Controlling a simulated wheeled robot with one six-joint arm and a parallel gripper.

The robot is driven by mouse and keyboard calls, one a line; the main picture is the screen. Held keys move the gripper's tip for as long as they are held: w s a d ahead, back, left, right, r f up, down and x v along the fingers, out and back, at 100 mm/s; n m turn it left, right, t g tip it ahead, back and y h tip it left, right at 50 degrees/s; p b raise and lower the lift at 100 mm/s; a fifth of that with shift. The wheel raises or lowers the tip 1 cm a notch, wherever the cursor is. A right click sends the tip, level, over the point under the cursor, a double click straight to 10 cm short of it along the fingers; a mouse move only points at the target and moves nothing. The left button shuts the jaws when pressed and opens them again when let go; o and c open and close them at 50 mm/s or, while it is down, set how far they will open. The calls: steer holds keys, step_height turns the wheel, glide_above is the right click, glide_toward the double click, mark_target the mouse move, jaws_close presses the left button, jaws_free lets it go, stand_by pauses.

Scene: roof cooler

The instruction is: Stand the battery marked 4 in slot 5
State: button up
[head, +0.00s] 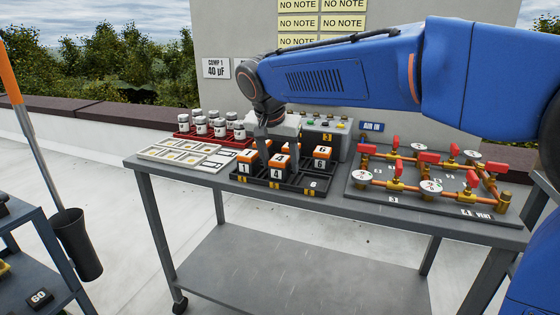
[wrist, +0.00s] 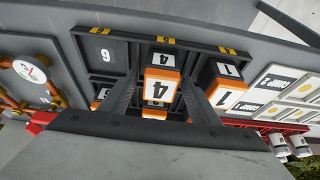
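The battery marked 4 (head: 276,174) is a dark block with an orange top, standing upright at the front middle of the black battery tray (head: 296,190). In the wrist view, battery 4 (wrist: 161,84) lies between the two fingers of my gripper (wrist: 161,78), its top and front labels facing the camera upside down. The fingers look spread, with a narrow gap on each side. In the head view my gripper (head: 264,146) points down over the tray.
Battery 1 (head: 243,168) stands left of battery 4; battery 6 (head: 319,164) is at the back right. The front right slot looks empty. A pipe board with red valves (head: 428,185) lies right.

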steer(key=shift+r, duration=0.15)
steer(key=v, duration=1.2)
steer(key=shift+w, duration=0.1)
